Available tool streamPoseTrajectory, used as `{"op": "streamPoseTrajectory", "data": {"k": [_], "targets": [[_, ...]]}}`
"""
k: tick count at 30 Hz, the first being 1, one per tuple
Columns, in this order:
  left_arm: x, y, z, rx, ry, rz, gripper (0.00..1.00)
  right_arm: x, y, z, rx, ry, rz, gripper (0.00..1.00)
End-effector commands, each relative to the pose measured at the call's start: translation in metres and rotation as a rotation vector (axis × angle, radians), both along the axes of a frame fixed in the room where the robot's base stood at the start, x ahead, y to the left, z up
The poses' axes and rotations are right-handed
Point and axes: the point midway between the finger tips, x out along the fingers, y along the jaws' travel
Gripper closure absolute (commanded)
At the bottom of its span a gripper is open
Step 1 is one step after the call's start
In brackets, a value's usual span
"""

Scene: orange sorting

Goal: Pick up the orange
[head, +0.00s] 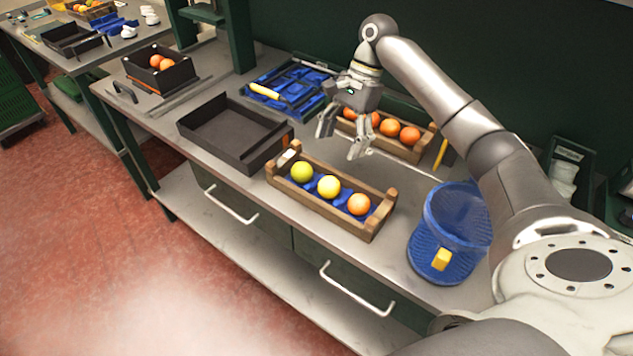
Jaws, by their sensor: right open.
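My right gripper (341,137) is open and empty. Its fingers point down above the bench, between the near and far wooden crates. The near wooden crate (318,208) holds two yellow-green fruits (329,187) and one orange (359,204) at its right end. The far wooden crate (430,140) holds several oranges (390,128), partly hidden behind the gripper. More oranges (162,63) sit in a black box at the back left. My left gripper is not in view.
An empty black tray (213,152) lies left of the near crate. A blue bin (425,250) stands to the right. A blue organizer (320,82) is behind. Bare bench (400,178) shows between the near crate and the far crate.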

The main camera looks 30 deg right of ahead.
Motion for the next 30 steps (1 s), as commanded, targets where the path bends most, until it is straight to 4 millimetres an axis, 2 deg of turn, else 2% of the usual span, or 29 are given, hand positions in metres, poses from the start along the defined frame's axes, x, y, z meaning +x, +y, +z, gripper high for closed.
{"op": "streamPoseTrajectory", "data": {"k": [4, 9, 12, 14, 22, 26, 30], "targets": [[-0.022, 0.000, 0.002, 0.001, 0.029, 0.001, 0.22, -0.003, 0.006, -0.016, 0.001, 0.007, -0.004, 0.27], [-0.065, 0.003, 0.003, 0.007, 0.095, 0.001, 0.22, -0.005, 0.016, -0.040, 0.000, 0.005, -0.003, 0.27], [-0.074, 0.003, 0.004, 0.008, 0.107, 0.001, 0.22, -0.005, 0.019, -0.047, 0.001, 0.002, -0.004, 0.27], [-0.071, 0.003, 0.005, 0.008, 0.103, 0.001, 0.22, -0.005, 0.020, -0.051, 0.000, 0.003, -0.003, 0.27], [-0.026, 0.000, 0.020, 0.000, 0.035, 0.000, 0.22, -0.007, 0.030, -0.086, 0.001, 0.005, -0.001, 0.27], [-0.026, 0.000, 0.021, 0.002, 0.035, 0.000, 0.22, -0.008, 0.034, -0.098, 0.000, 0.002, -0.002, 0.27], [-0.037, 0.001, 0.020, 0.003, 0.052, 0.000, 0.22, -0.007, 0.034, -0.100, -0.001, 0.000, -0.002, 0.27]]}}
